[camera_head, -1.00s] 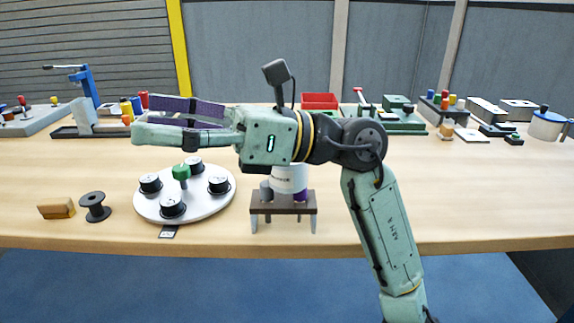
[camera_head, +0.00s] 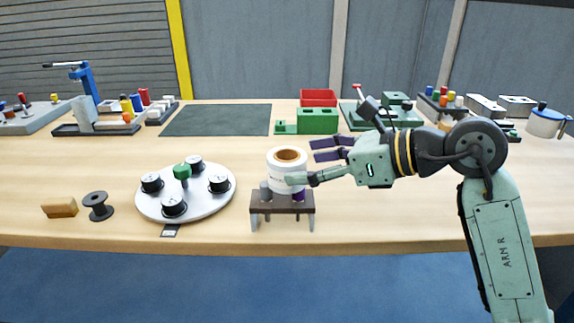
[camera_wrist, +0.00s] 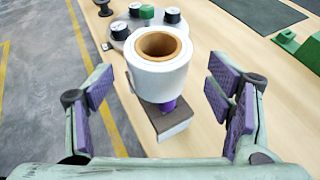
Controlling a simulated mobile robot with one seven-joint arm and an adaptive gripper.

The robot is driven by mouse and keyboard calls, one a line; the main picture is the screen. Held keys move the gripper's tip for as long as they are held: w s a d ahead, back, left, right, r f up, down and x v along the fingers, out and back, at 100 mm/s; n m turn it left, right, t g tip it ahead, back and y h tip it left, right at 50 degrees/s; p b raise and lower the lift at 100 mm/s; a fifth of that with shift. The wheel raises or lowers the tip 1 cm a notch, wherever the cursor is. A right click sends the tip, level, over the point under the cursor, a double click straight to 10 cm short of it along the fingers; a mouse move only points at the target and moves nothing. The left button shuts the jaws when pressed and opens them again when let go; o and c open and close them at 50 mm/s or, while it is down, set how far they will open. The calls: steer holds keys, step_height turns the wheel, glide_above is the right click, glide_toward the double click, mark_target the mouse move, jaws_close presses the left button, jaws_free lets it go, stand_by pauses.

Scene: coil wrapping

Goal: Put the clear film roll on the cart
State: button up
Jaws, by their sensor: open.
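The film roll (camera_head: 287,170) is white with a brown cardboard core and stands upright on a small dark stand (camera_head: 283,205) near the table's front edge. It also shows in the wrist view (camera_wrist: 159,65), above a purple post on the stand (camera_wrist: 170,125). My gripper (camera_head: 302,162) is open just right of the roll, its fingers pointing left toward it. In the wrist view its purple-padded fingers (camera_wrist: 168,98) are spread to either side, with the roll ahead between them and no visible grip on it. I cannot make out a cart in these views.
A round white turntable (camera_head: 150,208) with several black spools and a green knob sits left of the stand. A black spool (camera_head: 98,206) and a wooden block (camera_head: 59,208) lie farther left. A dark mat (camera_head: 217,120) and green fixtures (camera_head: 318,121) stand behind.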

steer(key=p+x, duration=0.1)
steer(key=x, duration=0.2)
steer(key=shift+w+a+p, duration=0.1)
steer(key=shift+a+p, duration=0.3)
steer(key=shift+w+a+f, duration=0.3)
steer(key=shift+a+f, duration=0.15)
steer(key=shift+c, duration=0.5)
steer(key=c, duration=1.4)
steer(key=shift+o, duration=0.2)
steer(key=shift+r, duration=0.1)
